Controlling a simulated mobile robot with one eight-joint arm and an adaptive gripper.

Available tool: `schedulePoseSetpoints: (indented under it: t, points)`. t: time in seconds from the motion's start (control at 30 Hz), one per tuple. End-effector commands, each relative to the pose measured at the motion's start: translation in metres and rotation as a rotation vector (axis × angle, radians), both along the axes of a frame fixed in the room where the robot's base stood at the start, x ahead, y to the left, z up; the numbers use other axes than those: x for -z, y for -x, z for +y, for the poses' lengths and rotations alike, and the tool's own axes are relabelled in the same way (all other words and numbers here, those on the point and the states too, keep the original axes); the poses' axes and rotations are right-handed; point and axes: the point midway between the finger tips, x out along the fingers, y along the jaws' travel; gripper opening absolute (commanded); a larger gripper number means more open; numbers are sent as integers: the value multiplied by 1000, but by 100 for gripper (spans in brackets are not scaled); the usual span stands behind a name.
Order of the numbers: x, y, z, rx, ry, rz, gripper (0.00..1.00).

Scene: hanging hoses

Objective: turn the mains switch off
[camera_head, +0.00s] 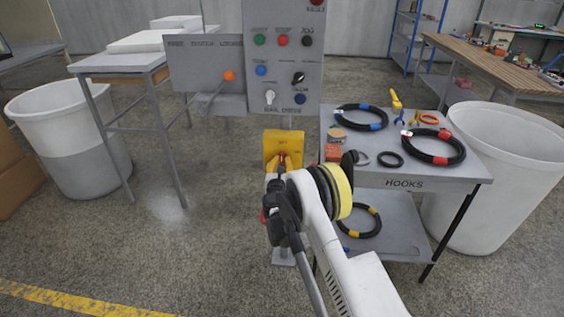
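The mains switch is a yellow box (271,142) on a grey post, below the grey control panel (284,62). A red part (285,158) shows on its front, with small marks around it that are too small to read surely. My gripper (281,178) is dark and points up at the red part from just below and in front. It covers the lower part of the box. I cannot tell whether the fingers touch the red part or whether they are open or shut.
A grey table marked HOOKS (445,185) with several coiled hoses stands close right of my arm. White bins stand at the left (70,130) and right (500,175). A grey desk (122,62) is at the left. The floor at front left is clear.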

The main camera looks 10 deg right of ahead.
Motion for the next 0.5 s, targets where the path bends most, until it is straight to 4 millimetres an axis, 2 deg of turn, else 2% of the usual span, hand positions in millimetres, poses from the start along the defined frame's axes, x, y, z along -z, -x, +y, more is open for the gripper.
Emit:
schedulePoseSetpoints:
  t: [0.37, 0.5]
  points:
    - [0, 1, 1, 0, -1, 0, 34]
    - [0, 16, 6, -1, -1, 0, 34]
